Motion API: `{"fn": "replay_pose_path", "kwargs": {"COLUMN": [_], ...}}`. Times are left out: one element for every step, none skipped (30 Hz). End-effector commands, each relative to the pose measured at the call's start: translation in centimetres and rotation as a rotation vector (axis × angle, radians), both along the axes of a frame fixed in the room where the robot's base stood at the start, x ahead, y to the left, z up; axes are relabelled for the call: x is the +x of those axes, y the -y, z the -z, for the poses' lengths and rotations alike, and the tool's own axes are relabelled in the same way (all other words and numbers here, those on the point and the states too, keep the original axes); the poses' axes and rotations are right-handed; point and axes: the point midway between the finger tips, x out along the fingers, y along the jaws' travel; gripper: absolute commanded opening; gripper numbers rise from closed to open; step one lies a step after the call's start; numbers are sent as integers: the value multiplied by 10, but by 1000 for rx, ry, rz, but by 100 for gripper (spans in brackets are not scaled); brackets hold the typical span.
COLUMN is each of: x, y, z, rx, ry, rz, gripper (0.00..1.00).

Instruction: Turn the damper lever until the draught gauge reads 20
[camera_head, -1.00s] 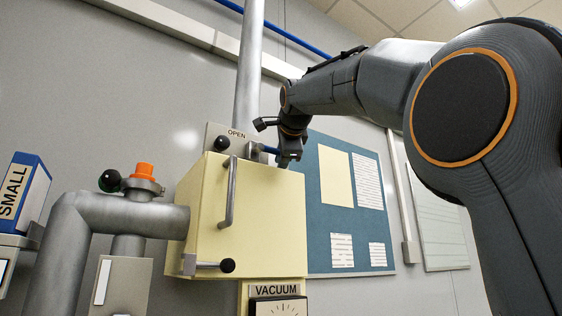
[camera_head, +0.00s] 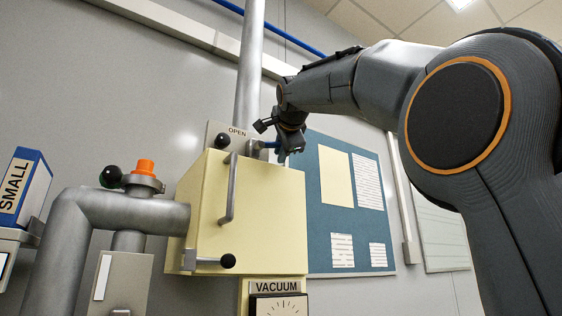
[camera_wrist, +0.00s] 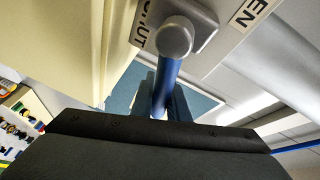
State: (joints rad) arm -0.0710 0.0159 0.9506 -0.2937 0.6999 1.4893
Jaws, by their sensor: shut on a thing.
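The damper lever (camera_wrist: 165,80) has a blue handle and a round grey hub (camera_wrist: 174,36) in the wrist view. Its end runs between the fingers of my gripper (camera_wrist: 165,108), which is shut on it. In the head view, a short blue piece of the lever (camera_head: 270,144) shows above the cream box, with my gripper (camera_head: 284,152) at its right end. The lever's plate (camera_head: 224,130) reads OPEN, and SHUT also shows in the wrist view. A gauge (camera_head: 277,306) labelled VACUUM is cut off by the bottom edge, so I cannot read its needle.
The cream box (camera_head: 270,215) has a vertical grey handle (camera_head: 229,188) and a black-knobbed latch (camera_head: 228,261). A grey pipe (camera_head: 248,70) rises behind it. A pipe with an orange-capped valve (camera_head: 145,168) stands left. A blue notice board (camera_head: 350,205) hangs behind.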

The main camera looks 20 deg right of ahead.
Motion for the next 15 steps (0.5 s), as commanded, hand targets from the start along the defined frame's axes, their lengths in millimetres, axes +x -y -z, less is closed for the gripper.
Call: {"fn": "replay_pose_path", "kwargs": {"x": [0, 0, 0, 0, 0, 0, -1, -1, -1, -1, -1, -1, -1, -2, -2], "y": [-1, -2, -2, -2, -3, -3, -4, -4, -4, -5, -5, -6, -6, -6, -6], "z": [-2, -3, -6, -7, -8, -10, -12, -13, -15, -16, -17, -18, -19, -19, -20], "rx": [-28, -48, -73, -90, -106, -128, -143, -156, -173, -184, -194, -207, -214, -220, -228], "ry": [11, 18, 26, 30, 35, 42, 47, 52, 57, 61, 64, 67, 70, 72, 74], "rz": [-1, -1, -1, -1, -1, 0, -1, -1, 0, 0, 0, -1, 0, 0, -1], "gripper": [0, 0, 0, 0, 0, 0, 0, 0, 0, 0, 0, 0, 0, 0, 0]}}
